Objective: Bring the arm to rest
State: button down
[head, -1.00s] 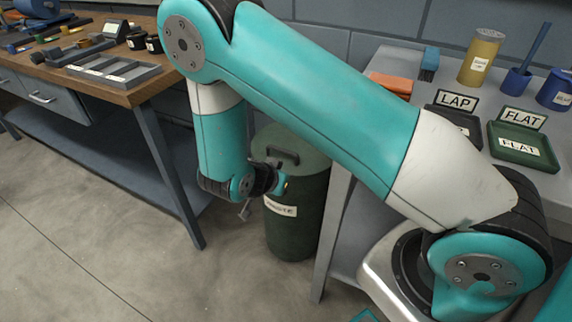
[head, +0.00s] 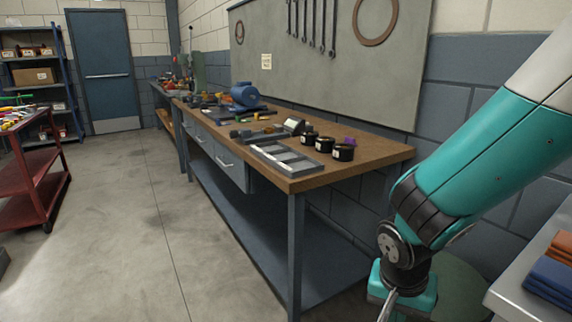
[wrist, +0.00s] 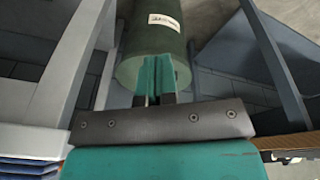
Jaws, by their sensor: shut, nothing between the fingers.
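My gripper (wrist: 153,77) shows in the wrist view with its teal fingertips together and nothing between them. In the head view my gripper (head: 389,305) hangs at the lower right, beside the wooden-topped workbench (head: 352,165), partly cut off by the bottom edge. The arm comes down to it from the upper right. A dark green bin with a pale label (wrist: 150,45) lies beyond the fingertips in the wrist view. I cannot tell whether the fingers touch it.
The workbench carries a grey tray (head: 285,160), black pots (head: 343,152) and a blue motor-like part (head: 245,95). A grey table (head: 515,290) with folded cloths (head: 552,280) is at right. A red cart (head: 35,175) stands left. The floor between is open.

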jog(key=s+a+r+n+g+y+p, duration=0.1)
jog(key=s+a+r+n+y, duration=0.15)
jog(key=s+r+n, duration=0.5)
jog(key=s+a+r+n+y, duration=0.2)
jog(key=s+r+n+y, duration=0.1)
jog(key=s+r+n, duration=0.5)
notch_tip(320, 180, up, 14)
jog(key=w+m+p, duration=0.1)
jog(key=m+p, duration=0.1)
jog(key=p, duration=1.1)
jog(key=shift+w+p, duration=0.25)
jog(key=shift+p, duration=0.1)
jog(key=shift+d+m, duration=0.1)
jog(key=shift+m, duration=0.15)
